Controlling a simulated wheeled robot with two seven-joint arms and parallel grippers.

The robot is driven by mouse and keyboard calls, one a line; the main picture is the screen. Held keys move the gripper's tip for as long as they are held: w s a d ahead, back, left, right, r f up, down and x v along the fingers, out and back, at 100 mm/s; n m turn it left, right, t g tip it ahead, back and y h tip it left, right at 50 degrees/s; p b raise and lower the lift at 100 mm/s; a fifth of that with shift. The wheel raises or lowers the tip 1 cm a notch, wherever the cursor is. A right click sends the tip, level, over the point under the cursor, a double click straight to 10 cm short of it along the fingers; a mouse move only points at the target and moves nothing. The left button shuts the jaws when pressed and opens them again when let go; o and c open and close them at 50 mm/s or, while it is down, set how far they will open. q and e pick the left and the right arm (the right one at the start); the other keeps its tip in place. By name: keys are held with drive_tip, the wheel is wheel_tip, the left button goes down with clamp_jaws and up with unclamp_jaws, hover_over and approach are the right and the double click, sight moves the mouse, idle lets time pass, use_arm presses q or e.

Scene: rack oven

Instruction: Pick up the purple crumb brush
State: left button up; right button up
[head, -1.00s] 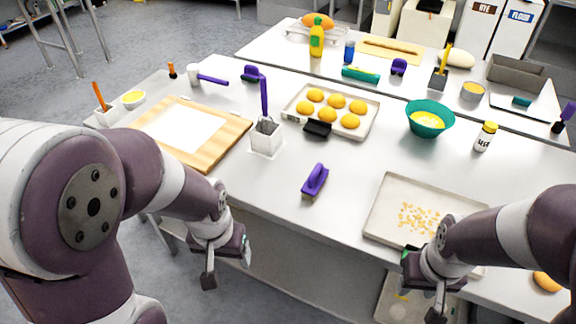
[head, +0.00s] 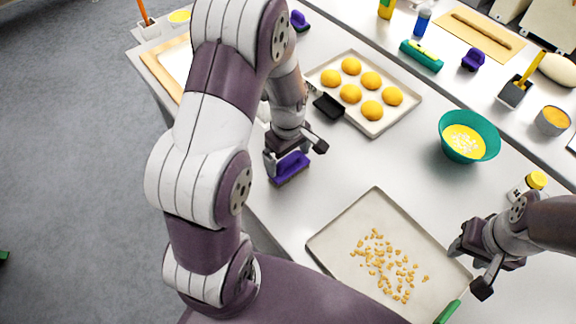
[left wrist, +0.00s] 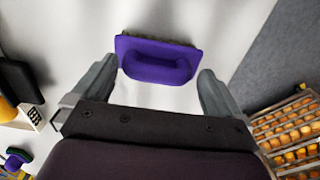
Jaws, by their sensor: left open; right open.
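The purple crumb brush (head: 290,168) lies on the steel table near its front edge, below and just beyond my left gripper. In the left wrist view the brush (left wrist: 158,60) shows its handle loop and a strip of dark bristles along its far side. My left gripper (head: 296,147) is open above the brush. In the left wrist view its two fingers (left wrist: 158,88) stand apart on either side of the brush handle, and nothing is held. My right gripper (head: 468,270) is open and empty above the right edge of the crumb-covered tray.
A tray (head: 335,225) with scattered crumbs lies to the right of the brush. Bare table lies between the brush and the bowl.

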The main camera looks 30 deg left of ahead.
use_arm(q)
drive_tip(key=shift+w+d+f, duration=0.15)
drive_tip(key=shift+w+f, duration=0.05)
drive_tip(key=shift+f, duration=0.35)
drive_tip(key=shift+s, duration=0.1)
drive_tip(key=c, duration=1.2)
drive_tip(key=shift+r, duration=0.15)
drive_tip(key=shift+c, duration=0.2)
wheel_tip(320, 180, up, 4)
drive_tip(key=shift+s+d+r+b, duration=0.1)
drive_tip(key=shift+d+r+b, duration=0.05)
drive_tip(key=shift+b, duration=0.15)
drive_tip(key=s+d+r, duration=0.4)
drive_tip(key=s+d, duration=0.1)
drive_tip(key=s+d+r, duration=0.2)
drive_tip(key=d, duration=0.1)
drive_tip(key=shift+s+d+r+b, duration=0.1)
drive_tip(key=shift+s+r+b, duration=0.2)
drive_tip(key=shift+s+b, duration=0.05)
